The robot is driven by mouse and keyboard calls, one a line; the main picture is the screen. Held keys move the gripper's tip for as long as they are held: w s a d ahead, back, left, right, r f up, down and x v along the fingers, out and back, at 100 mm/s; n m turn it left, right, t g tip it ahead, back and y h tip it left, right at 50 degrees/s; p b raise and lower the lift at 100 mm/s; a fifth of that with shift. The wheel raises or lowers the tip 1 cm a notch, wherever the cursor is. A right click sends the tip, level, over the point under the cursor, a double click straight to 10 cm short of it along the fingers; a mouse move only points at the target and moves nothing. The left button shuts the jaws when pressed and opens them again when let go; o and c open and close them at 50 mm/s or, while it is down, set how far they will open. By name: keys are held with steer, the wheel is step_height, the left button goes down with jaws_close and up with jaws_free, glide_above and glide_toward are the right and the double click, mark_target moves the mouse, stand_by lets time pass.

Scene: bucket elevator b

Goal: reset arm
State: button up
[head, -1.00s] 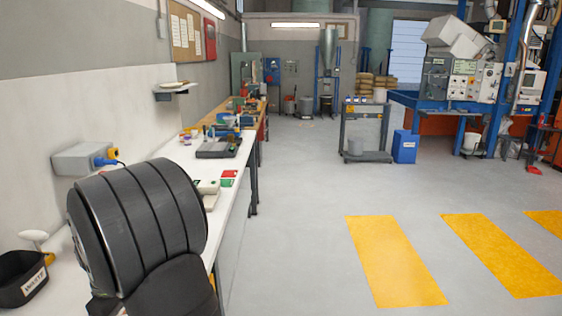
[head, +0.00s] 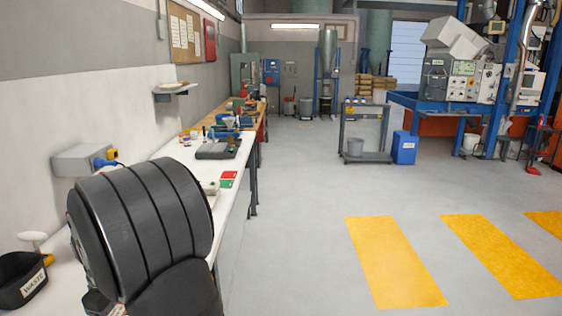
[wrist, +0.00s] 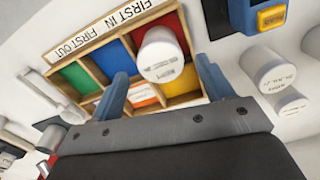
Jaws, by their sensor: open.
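In the wrist view my gripper (wrist: 163,92) is open, its two blue-grey fingers spread apart with nothing held between them. Beyond the fingers is a wooden sorting tray (wrist: 97,38) labelled "FIRST IN FIRST OUT", with blue, green, red and yellow compartments. A white lidded container (wrist: 162,56) stands at the tray, seen between the fingertips; I cannot tell exactly which compartment it is in. In the head view my dark arm fills the lower left and the gripper itself does not show.
Two white labelled containers (wrist: 268,70) (wrist: 292,102) lie right of the tray.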

step_height(320, 180, up, 7)
step_height(320, 180, down, 12)
steer(key=shift+r, duration=0.45)
step_height(320, 180, up, 3)
steer(key=shift+r, duration=0.2)
steer(key=w+d+r, duration=0.3)
steer(key=d+r, duration=0.4)
steer(key=d, duration=0.4)
steer(key=s+a+f, duration=0.1)
steer(key=s+f, duration=0.1)
steer(key=s, duration=1.9)
steer(key=s+a+f, duration=0.5)
steer(key=a, duration=0.1)
steer(key=shift+a, duration=0.4)
